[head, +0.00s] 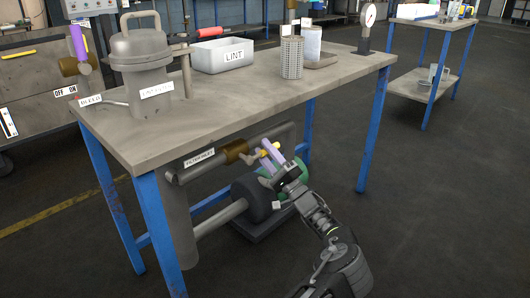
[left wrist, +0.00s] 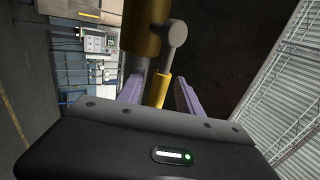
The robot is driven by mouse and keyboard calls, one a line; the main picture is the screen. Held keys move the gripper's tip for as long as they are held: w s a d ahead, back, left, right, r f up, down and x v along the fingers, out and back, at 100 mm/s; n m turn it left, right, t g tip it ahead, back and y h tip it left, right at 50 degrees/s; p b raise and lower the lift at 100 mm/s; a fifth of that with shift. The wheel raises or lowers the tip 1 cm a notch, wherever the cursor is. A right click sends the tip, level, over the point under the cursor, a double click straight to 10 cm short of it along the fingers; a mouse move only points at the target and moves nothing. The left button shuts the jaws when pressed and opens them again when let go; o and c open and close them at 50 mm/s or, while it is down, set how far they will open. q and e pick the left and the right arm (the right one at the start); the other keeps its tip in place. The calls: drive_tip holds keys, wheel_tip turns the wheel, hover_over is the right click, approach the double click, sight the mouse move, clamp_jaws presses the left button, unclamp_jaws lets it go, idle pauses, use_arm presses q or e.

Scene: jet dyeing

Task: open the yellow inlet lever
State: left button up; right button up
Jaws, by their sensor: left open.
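The yellow inlet lever (left wrist: 160,91) shows in the left wrist view, hanging from a grey round pivot (left wrist: 174,33) beside the brass valve body (left wrist: 145,30). My left gripper (head: 266,154) is open, with its purple fingers on either side of the lever; it also shows in the left wrist view (left wrist: 160,92). I cannot tell whether a finger touches the lever. In the head view the brass valve (head: 235,151) sits on the grey pipe under the bench, by the filter inlet label (head: 200,157). The fingers partly hide the lever there. My right gripper is not in view.
The workbench top (head: 220,110) overhangs the valve. A dark and green pump (head: 252,196) lies below the gripper. A blue leg (head: 374,130) stands to the right. On top are a LINT tray (head: 223,57), a wire basket (head: 291,58) and a lidded filter housing (head: 143,60).

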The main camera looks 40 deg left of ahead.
use_arm(q)
drive_tip(key=p+v, duration=0.2)
drive_tip(key=v, duration=0.5)
drive_tip(key=shift+d+f, duration=0.25)
drive_tip(key=shift+d, duration=0.1)
